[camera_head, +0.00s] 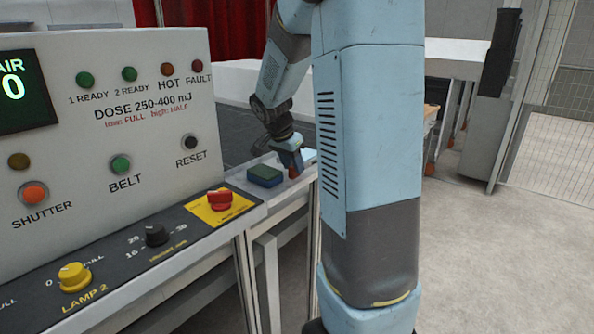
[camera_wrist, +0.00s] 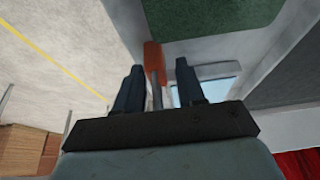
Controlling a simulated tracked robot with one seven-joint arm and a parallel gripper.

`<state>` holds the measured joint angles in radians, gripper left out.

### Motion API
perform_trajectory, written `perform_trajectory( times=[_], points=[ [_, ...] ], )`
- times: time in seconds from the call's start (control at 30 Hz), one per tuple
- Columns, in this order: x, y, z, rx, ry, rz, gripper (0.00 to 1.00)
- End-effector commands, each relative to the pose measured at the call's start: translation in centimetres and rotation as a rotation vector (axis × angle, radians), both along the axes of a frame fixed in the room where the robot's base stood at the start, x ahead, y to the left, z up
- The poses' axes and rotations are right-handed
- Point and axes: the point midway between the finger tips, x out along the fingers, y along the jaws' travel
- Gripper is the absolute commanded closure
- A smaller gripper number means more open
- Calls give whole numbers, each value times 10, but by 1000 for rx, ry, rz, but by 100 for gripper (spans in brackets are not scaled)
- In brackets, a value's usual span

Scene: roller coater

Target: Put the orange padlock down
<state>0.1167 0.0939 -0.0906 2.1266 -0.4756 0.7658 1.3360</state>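The orange padlock (camera_wrist: 154,62) shows in the wrist view between the fingers of my gripper (camera_wrist: 160,65), with its grey shackle pointing back toward the palm. There are visible gaps between the padlock and both fingers, so my gripper is open. In the head view my gripper (camera_head: 291,160) points down over the light ledge at the end of the console. A small orange-red part of the padlock (camera_head: 293,173) shows just under the fingers. The padlock appears to be at the ledge surface, but exact contact is hard to tell.
A green-topped block (camera_head: 265,176) lies on the ledge just left of my gripper. A red knob on a yellow plate (camera_head: 220,199) and the button panel (camera_head: 110,120) stand nearer. The ledge's outer edge is close on the right, with open floor (camera_head: 500,260) beyond.

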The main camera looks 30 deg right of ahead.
Motion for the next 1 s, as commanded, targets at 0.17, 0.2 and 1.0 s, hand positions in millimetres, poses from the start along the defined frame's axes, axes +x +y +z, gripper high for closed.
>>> perform_trajectory(
  times=[0.17, 0.2, 1.0],
  points=[
    [0, 0, 0, 0, 0, 0, 79],
    [0, 0, 0, 0, 0, 0, 82],
    [1, 0, 24, 0, -5, 0, 100]
  ],
)
